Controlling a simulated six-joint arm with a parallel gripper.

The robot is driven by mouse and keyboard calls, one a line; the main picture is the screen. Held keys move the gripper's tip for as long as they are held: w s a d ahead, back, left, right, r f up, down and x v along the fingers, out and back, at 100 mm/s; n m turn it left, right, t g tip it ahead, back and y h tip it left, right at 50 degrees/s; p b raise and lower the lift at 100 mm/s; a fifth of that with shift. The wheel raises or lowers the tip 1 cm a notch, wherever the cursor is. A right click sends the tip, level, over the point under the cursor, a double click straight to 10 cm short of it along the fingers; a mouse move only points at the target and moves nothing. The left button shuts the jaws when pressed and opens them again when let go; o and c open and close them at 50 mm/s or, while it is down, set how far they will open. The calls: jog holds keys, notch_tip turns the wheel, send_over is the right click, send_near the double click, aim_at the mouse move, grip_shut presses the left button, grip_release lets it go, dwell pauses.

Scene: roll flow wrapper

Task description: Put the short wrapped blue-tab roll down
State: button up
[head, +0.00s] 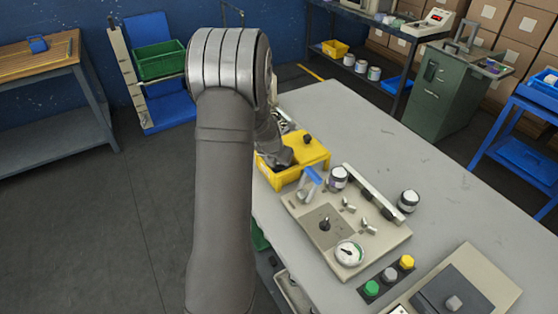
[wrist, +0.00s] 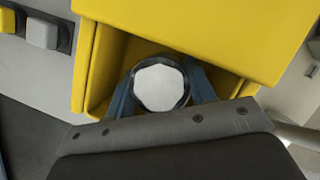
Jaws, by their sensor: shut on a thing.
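In the wrist view, a short round roll (wrist: 160,86) with a pale faceted end and a dark rim sits between the two blue-grey fingers of my gripper (wrist: 162,92), which is shut on it. No blue tab shows on it from this side. The roll is at the open mouth of a yellow bin (wrist: 92,65); whether it touches the bin floor I cannot tell. In the head view, my gripper (head: 283,157) reaches down into the yellow bin (head: 287,180) on the grey table, and my arm hides the held roll.
Right of the bin stands a beige machine panel (head: 310,224) with levers, a dial gauge (head: 349,253) and a blue piece (head: 313,175). Coloured buttons (head: 389,274) sit in front. The table's far right is clear.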

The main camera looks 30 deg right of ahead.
jog(key=shift+f, duration=0.1)
jog(key=o, duration=0.8)
jog(key=v, duration=1.2)
jog(key=shift+a, duration=0.1)
